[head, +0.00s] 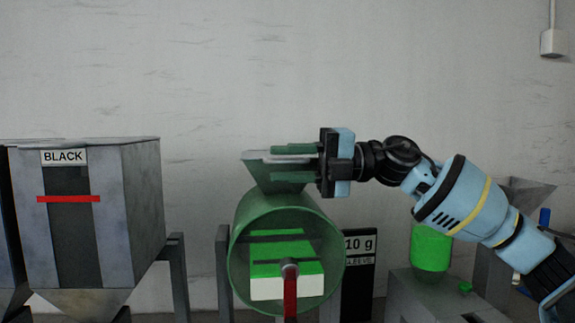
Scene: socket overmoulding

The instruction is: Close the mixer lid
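The mixer (237,262) looks like a green drum with its round front open toward me, and a green funnel (270,181) stands on top. A pale flat surface (285,158) shows at the funnel's mouth; I cannot tell if it is the lid or the rim. My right gripper (295,162) reaches in from the right at the funnel's top. Its two green fingers are spread, one above and one below the pale surface, and I see no grip on it. My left gripper is out of view.
A grey hopper labelled BLACK (142,205) stands at the left. A black "10 g" sign (360,285) is right of the drum. A machine with a bright green container (430,248) stands under my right arm. A red handle (290,295) is in front of the drum.

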